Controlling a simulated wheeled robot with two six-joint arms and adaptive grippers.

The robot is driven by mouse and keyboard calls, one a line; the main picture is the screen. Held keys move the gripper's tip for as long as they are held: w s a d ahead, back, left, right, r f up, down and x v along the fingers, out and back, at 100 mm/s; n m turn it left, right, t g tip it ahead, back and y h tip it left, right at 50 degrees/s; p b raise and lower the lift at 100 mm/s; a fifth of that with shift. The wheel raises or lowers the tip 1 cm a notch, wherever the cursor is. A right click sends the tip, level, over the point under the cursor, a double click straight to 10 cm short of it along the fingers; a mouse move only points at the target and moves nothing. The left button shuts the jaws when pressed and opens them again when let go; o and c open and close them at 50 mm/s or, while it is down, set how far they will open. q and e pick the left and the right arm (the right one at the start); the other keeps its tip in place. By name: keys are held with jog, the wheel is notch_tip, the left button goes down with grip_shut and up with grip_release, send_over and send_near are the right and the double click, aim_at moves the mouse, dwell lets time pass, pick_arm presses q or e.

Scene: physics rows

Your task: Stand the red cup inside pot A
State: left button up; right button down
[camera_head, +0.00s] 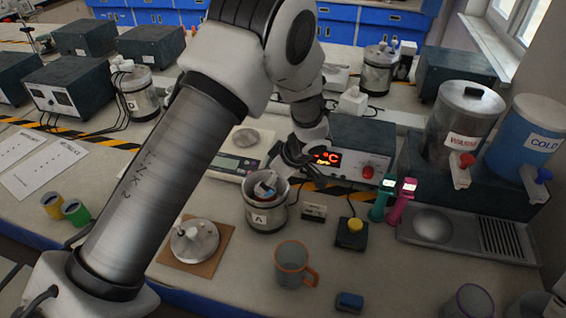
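Pot A (259,217) is a small metal pot with a white "A" label, standing on the bench in the middle. Something with red, white and bluish parts (265,187) shows inside its mouth; it is small, partly hidden, and I cannot tell for sure whether it is the red cup. My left arm reaches across from the left, and its dark gripper (290,165) is just above and behind the pot's rim. I cannot make out whether its fingers are apart or closed on anything. A grey mug with an orange-red rim and handle (292,266) stands in front of the pot. My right gripper is not in view.
A metal lid (194,241) lies on a brown board left of the pot. A scale (234,162), a heater box with a red display (362,150), a yellow-button box (352,233), green (382,200) and pink (402,201) upright devices and a drip tray (470,240) surround it.

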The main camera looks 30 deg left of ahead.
pick_arm(q)
jog(key=b+v, duration=0.1)
jog(key=v, duration=0.8)
jog(key=shift+b, duration=0.35)
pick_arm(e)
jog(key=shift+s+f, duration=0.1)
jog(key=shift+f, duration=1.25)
pick_arm(q)
jog(key=shift+s+d, duration=0.1)
jog(key=shift+d, duration=0.05)
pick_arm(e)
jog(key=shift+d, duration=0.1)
